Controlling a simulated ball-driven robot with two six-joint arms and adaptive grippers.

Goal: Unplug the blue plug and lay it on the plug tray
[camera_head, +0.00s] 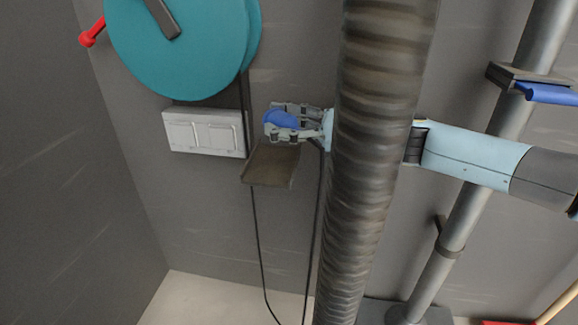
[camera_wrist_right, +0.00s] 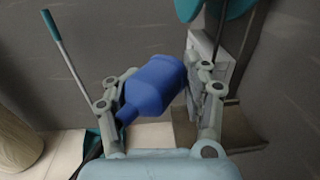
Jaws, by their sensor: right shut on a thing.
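The blue plug (camera_head: 283,118) is held between the fingers of my right gripper (camera_head: 272,120), which is shut on it. In the head view it is to the right of the white double socket (camera_head: 177,134), with a gap between them, and just above the brown plug tray (camera_head: 267,170). In the right wrist view the plug (camera_wrist_right: 160,85) lies slanted between the fingers. The socket (camera_wrist_right: 201,47) and the tray (camera_wrist_right: 240,125) show behind the right-hand finger. My left gripper is not in view.
A teal reel (camera_head: 175,50) with a red handle (camera_head: 91,33) is above the socket. Dark cables (camera_head: 258,235) hang below the tray. A thick ribbed tube (camera_head: 375,170) hides part of my right forearm. A grey pipe (camera_head: 455,230) stands at right.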

